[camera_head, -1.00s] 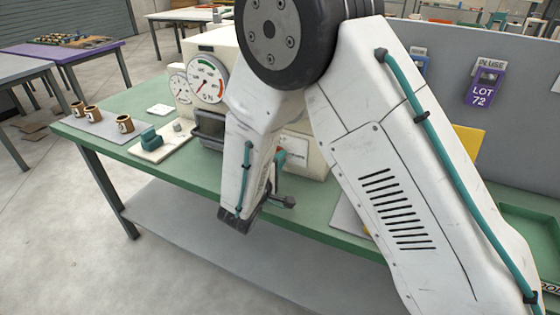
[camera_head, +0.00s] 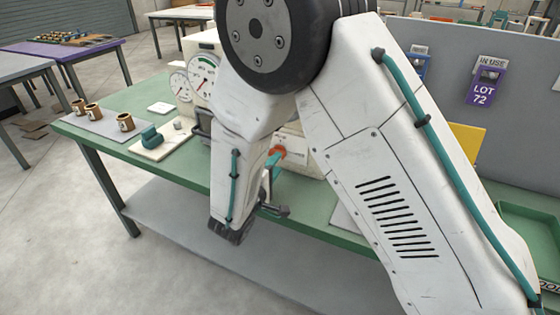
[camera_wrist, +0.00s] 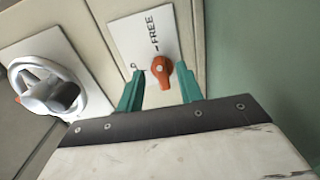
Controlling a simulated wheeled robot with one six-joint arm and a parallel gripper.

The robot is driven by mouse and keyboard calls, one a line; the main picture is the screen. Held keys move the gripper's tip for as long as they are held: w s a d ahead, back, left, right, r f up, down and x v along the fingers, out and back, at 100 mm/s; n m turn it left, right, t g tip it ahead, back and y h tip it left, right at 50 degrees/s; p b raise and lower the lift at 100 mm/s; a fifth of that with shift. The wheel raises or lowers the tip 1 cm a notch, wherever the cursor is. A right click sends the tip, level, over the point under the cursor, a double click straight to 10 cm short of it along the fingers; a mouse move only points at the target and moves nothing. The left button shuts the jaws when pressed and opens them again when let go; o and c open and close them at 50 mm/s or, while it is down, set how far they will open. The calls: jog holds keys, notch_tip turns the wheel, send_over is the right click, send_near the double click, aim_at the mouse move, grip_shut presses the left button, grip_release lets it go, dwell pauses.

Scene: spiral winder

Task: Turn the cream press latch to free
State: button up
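The cream press (camera_head: 204,40) stands on the green bench, partly hidden behind my arm. Its orange latch (camera_wrist: 161,72) sits on a white plate (camera_wrist: 143,37) marked FREE in the wrist view. The latch also shows in the head view (camera_head: 277,152), just right of my arm's end link. My gripper (camera_wrist: 159,70) is open, with its teal fingertips on either side of the latch and a gap showing on both sides. The latch's knob points toward my gripper, away from the FREE word. Whether the fingertips reach past the knob's face I cannot tell.
A white round fitting with a grey knob (camera_wrist: 58,93) is left of the latch. Dial gauges (camera_head: 202,76) are on the press front. A teal piece on a cream base (camera_head: 151,137) and brown cups (camera_head: 125,122) stand left on the bench (camera_head: 85,127). A grey panel (camera_head: 450,75) stands behind.

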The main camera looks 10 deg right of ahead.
jog(key=v, duration=0.4)
jog(key=shift+s+a, duration=0.1)
jog(key=shift+s, duration=0.05)
